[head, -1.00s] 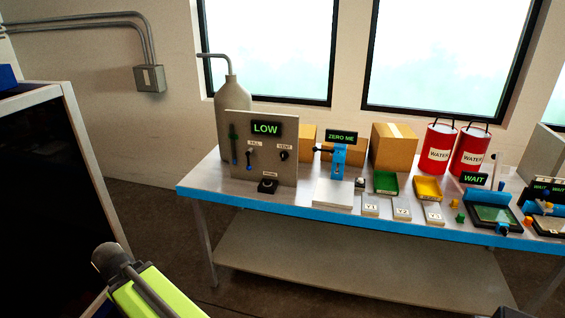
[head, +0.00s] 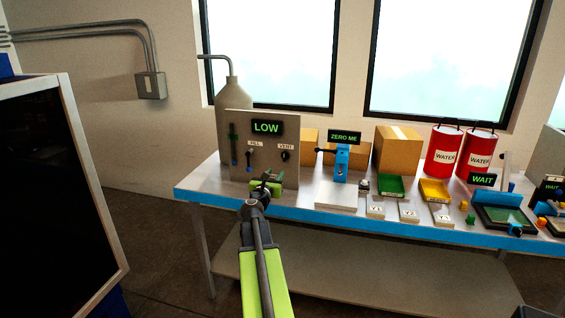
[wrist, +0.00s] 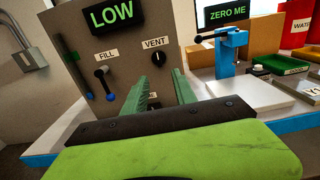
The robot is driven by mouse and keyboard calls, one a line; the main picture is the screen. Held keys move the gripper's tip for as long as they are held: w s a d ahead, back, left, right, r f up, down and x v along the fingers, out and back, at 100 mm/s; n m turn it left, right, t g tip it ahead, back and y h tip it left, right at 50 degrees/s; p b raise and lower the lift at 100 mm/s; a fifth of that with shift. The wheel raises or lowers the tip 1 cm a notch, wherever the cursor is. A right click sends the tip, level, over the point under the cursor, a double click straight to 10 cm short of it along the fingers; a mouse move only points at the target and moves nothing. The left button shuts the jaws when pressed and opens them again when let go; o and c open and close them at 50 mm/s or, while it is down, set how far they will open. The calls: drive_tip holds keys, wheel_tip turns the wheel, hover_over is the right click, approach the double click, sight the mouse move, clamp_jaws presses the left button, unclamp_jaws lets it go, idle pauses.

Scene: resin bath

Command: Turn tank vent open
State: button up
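The tank panel (head: 240,125) stands at the left end of the bench, with a grey tank (head: 228,95) behind it. The vent knob (head: 285,156) is a small round black knob under the VENT label. In the wrist view the knob (wrist: 159,58) shows just beyond my fingertips, with a pale mark on its face. My gripper (head: 267,183) is in front of the panel's lower part, its green fingers apart and empty. In the wrist view the gripper (wrist: 150,78) points at the panel below the knob, not touching it as far as I can see.
The LOW display (head: 266,127) and the FILL lever (head: 250,158) are on the same panel. A blue stand (head: 342,162) with a ZERO ME sign is to the right. A lower panel control is partly hidden by my gripper. A dark cabinet (head: 60,190) is at the left.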

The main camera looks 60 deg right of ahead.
sight(285, 157)
drive_tip(key=x, duration=1.4)
drive_tip(key=shift+w+d, duration=0.1)
drive_tip(key=shift+d, duration=0.1)
drive_tip(key=shift+c, duration=0.3)
drive_tip(key=shift+f, duration=0.1)
clamp_jaws()
